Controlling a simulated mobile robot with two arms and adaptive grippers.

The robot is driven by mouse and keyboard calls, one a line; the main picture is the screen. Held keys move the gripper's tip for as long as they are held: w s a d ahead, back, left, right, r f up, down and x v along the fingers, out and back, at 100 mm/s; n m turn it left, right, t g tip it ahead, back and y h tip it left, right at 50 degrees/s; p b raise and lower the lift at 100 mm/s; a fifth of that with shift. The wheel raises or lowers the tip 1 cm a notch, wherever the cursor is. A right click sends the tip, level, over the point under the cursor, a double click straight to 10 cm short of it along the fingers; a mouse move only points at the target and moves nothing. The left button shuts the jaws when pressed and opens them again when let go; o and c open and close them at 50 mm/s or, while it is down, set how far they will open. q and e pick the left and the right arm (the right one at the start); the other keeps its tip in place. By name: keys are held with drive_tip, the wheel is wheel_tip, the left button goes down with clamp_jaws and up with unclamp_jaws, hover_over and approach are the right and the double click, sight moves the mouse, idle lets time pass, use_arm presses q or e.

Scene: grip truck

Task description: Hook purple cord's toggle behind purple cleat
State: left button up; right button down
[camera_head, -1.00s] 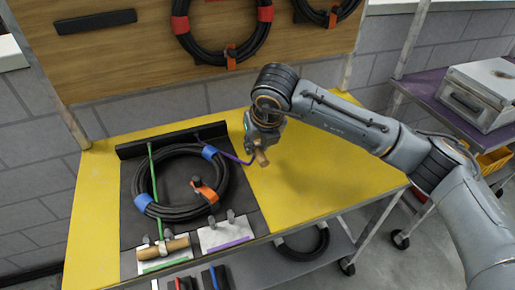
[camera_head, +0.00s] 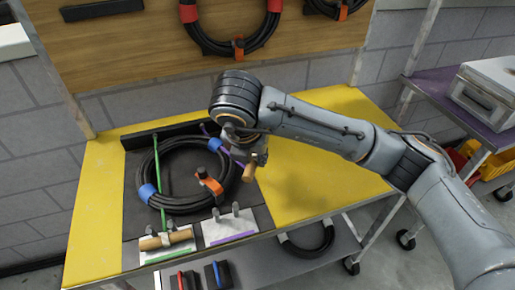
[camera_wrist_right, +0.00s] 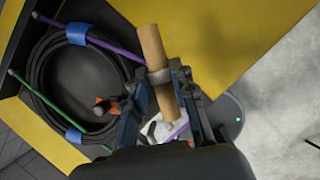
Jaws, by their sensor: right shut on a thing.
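My right gripper (camera_head: 246,158) is shut on the wooden toggle (camera_head: 250,172) of the purple cord, above the right edge of the dark mat. In the right wrist view the toggle (camera_wrist_right: 152,50) sticks out between the fingers (camera_wrist_right: 160,88). The purple cord (camera_wrist_right: 103,42) runs from the toggle to the black bar at the back. The purple cleat (camera_head: 228,226), a white plate with a purple stripe and two grey prongs, lies at the mat's front, below and left of the gripper. The wrist view shows it partly hidden (camera_wrist_right: 162,128). My left gripper is not in view.
A black cable coil (camera_head: 160,207) with blue bands and an orange clip lies on the mat. The green cord (camera_head: 162,172) crosses it, its toggle (camera_head: 165,241) at the green cleat (camera_head: 168,254). The yellow tabletop (camera_head: 315,185) is clear on the right.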

drive_tip(key=shift+s+a+r+m+p, duration=0.3)
drive_tip(key=shift+s+m+p, duration=0.15)
drive_tip(key=shift+p, duration=0.3)
drive_tip(key=s+a+m+g+h+p, duration=0.2)
drive_tip(key=s+a+m+p, duration=0.3)
drive_tip(key=s+m+p, duration=0.5)
drive_tip(key=g+p, duration=0.1)
drive_tip(key=p, duration=0.2)
drive_tip(key=shift+s+f+m+h+p, duration=0.3)
drive_tip(key=shift+m+h+p, duration=0.05)
drive_tip(key=shift+h+p, duration=0.05)
drive_tip(key=shift+w+a+b, duration=0.25)
drive_tip(key=shift+a+b, duration=0.05)
drive_tip(key=shift+a, duration=0.05)
